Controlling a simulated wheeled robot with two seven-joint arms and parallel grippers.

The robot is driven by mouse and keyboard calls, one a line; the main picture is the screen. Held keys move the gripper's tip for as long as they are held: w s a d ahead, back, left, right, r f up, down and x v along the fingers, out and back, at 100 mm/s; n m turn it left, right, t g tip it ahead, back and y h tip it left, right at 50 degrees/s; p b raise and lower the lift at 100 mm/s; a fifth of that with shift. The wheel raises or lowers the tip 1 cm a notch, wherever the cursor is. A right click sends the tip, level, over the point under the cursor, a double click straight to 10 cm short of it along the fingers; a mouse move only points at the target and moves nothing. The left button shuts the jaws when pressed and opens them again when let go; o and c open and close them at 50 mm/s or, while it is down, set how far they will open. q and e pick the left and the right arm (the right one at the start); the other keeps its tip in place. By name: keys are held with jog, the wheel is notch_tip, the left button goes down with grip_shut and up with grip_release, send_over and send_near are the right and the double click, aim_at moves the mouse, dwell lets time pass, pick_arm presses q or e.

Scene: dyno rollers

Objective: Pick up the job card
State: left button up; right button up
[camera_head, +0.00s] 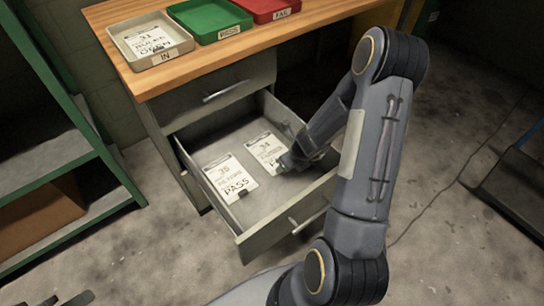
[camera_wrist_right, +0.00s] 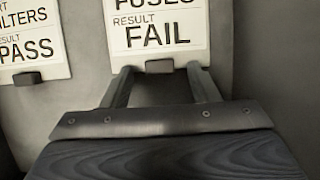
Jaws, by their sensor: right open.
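A white job card reading FUSES and FAIL (camera_wrist_right: 160,30) has a dark tab (camera_wrist_right: 159,66) at its lower edge. In the head view this card (camera_head: 266,148), numbered 34, lies in the open drawer (camera_head: 262,208), partly hidden by my right gripper. My right gripper (camera_head: 285,165) reaches into the drawer at the card's lower end. In the right wrist view its fingers (camera_wrist_right: 161,72) are apart, one on each side of the tab, with a gap to it. Small dark parts at the head view's bottom left may be my left gripper (camera_head: 75,299); its jaw state is unclear.
A PASS card (camera_head: 228,178), numbered 35, lies to the left in the drawer. On the wooden top (camera_head: 135,84) stand an IN tray (camera_head: 150,60) holding another card, a green tray (camera_head: 212,36) and a red tray (camera_head: 275,18). A green shelf (camera_head: 95,135) stands left.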

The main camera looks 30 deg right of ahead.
jog(key=shift+c, duration=0.3)
jog(key=c, duration=1)
